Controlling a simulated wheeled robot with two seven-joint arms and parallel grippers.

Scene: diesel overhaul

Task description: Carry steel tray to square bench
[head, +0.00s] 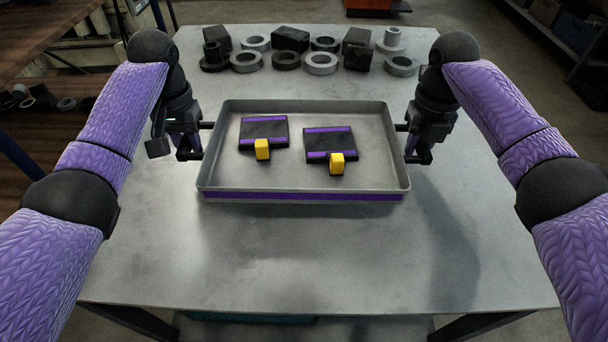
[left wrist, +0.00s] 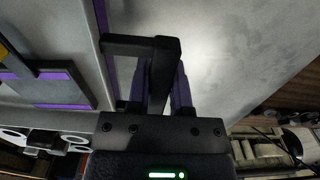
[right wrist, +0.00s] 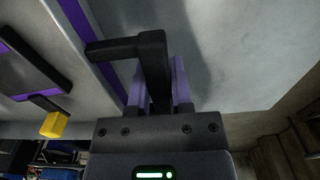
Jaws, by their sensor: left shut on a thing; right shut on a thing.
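The steel tray (head: 300,180) is a shallow grey pan with a purple stripe on its front wall. It is over a grey metal table in the head view; I cannot tell if it touches the top. Two black plates with purple bands, the left one (head: 264,128) and the right one (head: 330,143), lie in it, each with a yellow block. My left gripper (head: 196,142) is shut on the tray's left handle (left wrist: 140,46). My right gripper (head: 413,143) is shut on the tray's right handle (right wrist: 124,49).
The grey table (head: 300,255) is bare in front of the tray. Several rings (head: 321,63) and dark blocks (head: 290,39) stand along its back edge. A wooden shelf (head: 40,40) is at the left, and a grey shelf (head: 570,35) is at the far right.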

